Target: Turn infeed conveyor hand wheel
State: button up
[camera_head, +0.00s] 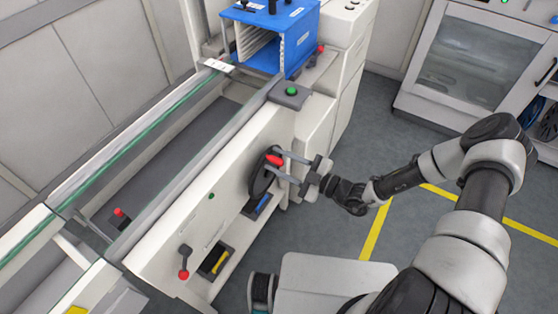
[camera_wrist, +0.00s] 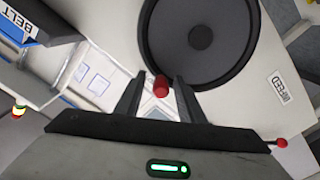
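The hand wheel (camera_head: 260,178) is a dark disc on the side of the white infeed conveyor (camera_head: 228,172), with a red handle knob (camera_head: 274,160). In the wrist view the wheel (camera_wrist: 200,38) fills the upper middle, beside a label reading INFEED (camera_wrist: 283,88). The red knob (camera_wrist: 161,86) sticks out near the wheel's lower left rim. My gripper (camera_head: 279,166) is open in front of the wheel. Its two fingers stand on either side of the knob in the wrist view, with a gap on each side. How deep the knob sits between them is hard to tell.
A blue magazine rack (camera_head: 270,35) stands at the conveyor's far end, near a green button (camera_head: 291,91). A small red-knobbed lever (camera_head: 184,262) sticks out from the conveyor's side, lower left. A white cabinet (camera_head: 475,65) stands at the back right. Grey floor lies between.

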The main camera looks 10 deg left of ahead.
jog(key=shift+d, duration=0.1)
jog(key=v, duration=1.7)
jog(key=shift+b, duration=0.3)
jog(key=shift+d+r, duration=0.1)
